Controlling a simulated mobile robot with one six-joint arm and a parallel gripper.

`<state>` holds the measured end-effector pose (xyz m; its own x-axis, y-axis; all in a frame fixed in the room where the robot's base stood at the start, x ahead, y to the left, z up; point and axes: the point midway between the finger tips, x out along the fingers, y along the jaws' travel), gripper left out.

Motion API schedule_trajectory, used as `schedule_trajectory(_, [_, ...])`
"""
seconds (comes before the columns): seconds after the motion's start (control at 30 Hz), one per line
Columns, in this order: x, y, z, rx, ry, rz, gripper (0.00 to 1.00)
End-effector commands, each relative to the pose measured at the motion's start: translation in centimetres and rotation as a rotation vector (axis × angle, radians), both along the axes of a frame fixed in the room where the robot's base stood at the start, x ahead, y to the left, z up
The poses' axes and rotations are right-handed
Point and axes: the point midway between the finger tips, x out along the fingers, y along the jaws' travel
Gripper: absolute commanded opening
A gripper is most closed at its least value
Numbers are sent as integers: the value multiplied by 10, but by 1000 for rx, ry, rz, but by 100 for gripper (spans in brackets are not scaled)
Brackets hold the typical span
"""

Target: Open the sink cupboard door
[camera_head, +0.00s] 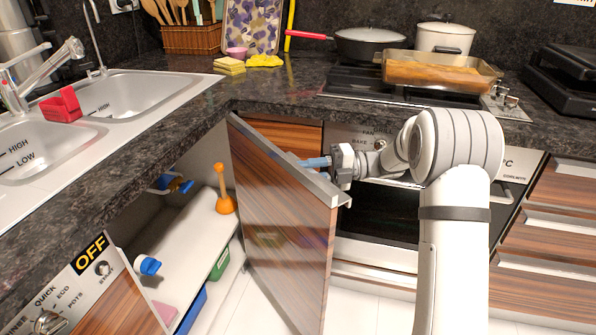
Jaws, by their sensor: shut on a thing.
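The sink cupboard door (280,230) is a wood-grain panel with a metal strip along its top edge. It stands swung out from the cupboard (185,245), whose inside shows at left. My gripper (312,163) is at the door's top edge, on its right side, with blue fingers shut on the door's top strip. The exact contact of the fingertips is partly hidden by the strip. My arm reaches in from the right.
Inside the cupboard are an orange plunger (226,195), a green box (220,262) and blue-capped pipes (147,265). A dishwasher panel (80,285) is at lower left. The oven (385,215) stands behind the door. White floor (258,310) shows below.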

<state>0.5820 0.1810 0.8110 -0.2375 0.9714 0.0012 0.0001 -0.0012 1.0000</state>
Motion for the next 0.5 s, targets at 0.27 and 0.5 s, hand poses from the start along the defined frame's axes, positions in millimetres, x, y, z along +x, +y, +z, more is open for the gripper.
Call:
schedule_trajectory(0.27, [-3,6,-5,-5,5,111,0])
schedule_trajectory(0.5, [-2,4,-4,-5,3,117,0])
